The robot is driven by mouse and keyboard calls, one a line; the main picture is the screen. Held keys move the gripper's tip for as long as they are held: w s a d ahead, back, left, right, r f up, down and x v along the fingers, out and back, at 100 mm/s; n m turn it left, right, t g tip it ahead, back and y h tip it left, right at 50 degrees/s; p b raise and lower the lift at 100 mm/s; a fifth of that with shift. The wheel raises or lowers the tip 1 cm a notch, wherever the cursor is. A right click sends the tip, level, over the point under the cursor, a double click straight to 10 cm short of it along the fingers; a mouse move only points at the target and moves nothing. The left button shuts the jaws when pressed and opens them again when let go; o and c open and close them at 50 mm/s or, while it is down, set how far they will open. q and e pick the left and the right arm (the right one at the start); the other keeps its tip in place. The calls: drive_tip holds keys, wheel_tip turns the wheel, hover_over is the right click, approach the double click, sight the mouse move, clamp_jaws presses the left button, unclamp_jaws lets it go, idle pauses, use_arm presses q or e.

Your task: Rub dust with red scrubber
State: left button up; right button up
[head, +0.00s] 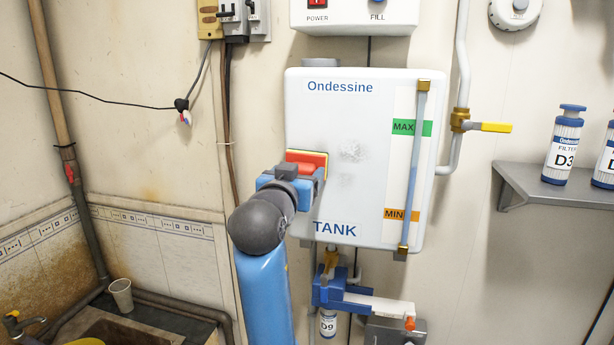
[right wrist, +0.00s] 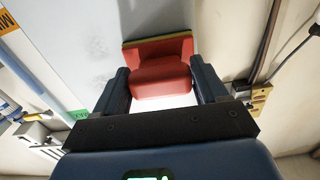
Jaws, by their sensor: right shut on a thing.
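My right gripper (head: 300,178) is shut on the red scrubber (head: 307,160), in front of the left side of the white tank (head: 300,105). In the right wrist view the red scrubber (right wrist: 160,68) sits between the two dark fingers of the right gripper (right wrist: 165,88), its yellow-green pad edge facing the tank's surface. I cannot tell whether the pad touches the tank. A grey dust patch (head: 352,150) lies on the tank's front, right of the scrubber. A fainter smudge (head: 345,180) shows below it. My left gripper is out of view.
A level tube (head: 415,165) with brass ends runs down the tank's right side. A yellow-handled valve (head: 490,127) and a grey shelf (head: 560,190) with filters are farther right. A blue and white fitting (head: 360,298) is under the tank. A cup (head: 121,295) stands by the sink.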

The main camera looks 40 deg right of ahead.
drive_tip(key=shift+d+r, duration=0.1)
drive_tip(key=shift+r, duration=0.9)
drive_tip(key=s+d, duration=0.6)
drive_tip(key=s, duration=0.1)
drive_tip(key=s+d, duration=0.3)
drive_tip(key=shift+s+f, duration=0.1)
drive_tip(key=shift+s, duration=0.2)
idle(0.9)
drive_tip(key=shift+a, duration=0.15)
drive_tip(key=b+v, duration=0.5)
drive_tip(key=b, duration=0.1)
drive_tip(key=shift+s+a, duration=0.2)
drive_tip(key=shift+a, duration=0.15)
